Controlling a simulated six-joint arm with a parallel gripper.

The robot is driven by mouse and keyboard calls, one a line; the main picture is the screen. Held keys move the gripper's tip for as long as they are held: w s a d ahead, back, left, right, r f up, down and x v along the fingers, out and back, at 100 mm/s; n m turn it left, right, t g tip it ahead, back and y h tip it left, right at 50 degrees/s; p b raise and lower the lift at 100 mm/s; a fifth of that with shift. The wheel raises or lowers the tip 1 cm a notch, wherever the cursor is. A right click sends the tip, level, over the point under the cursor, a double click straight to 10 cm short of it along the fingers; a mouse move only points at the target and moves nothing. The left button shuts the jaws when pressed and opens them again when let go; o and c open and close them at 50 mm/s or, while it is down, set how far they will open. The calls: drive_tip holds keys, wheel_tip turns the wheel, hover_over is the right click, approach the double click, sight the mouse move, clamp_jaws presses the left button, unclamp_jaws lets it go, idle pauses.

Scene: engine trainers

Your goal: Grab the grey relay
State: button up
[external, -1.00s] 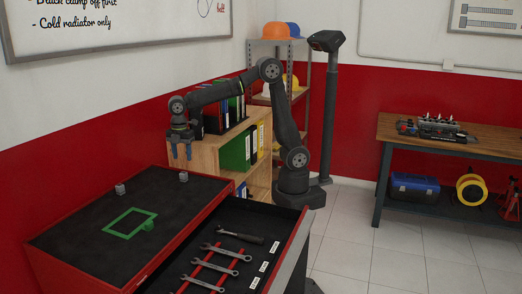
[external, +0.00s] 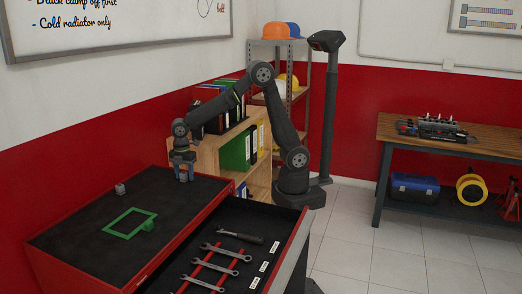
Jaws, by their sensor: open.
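Two small grey blocks that look like relays are on the black top of the red tool cabinet. One grey relay (external: 183,178) is near the cabinet's back right edge. The other grey block (external: 120,188) stands apart to its left. My gripper (external: 184,176) points down over the right relay with its blue fingers open. The fingers appear to be on either side of that relay and partly hide it. Contact cannot be made out.
A green frame (external: 130,223) lies on the cabinet top (external: 80,228), in front of the left block. The open drawer (external: 225,235) holds several wrenches. A wooden shelf (external: 208,147) with binders stands behind my gripper.

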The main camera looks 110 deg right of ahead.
drive_tip(key=c, duration=1.1)
drive_tip(key=shift+o, duration=0.2)
drive_tip(key=shift+r, duration=0.1)
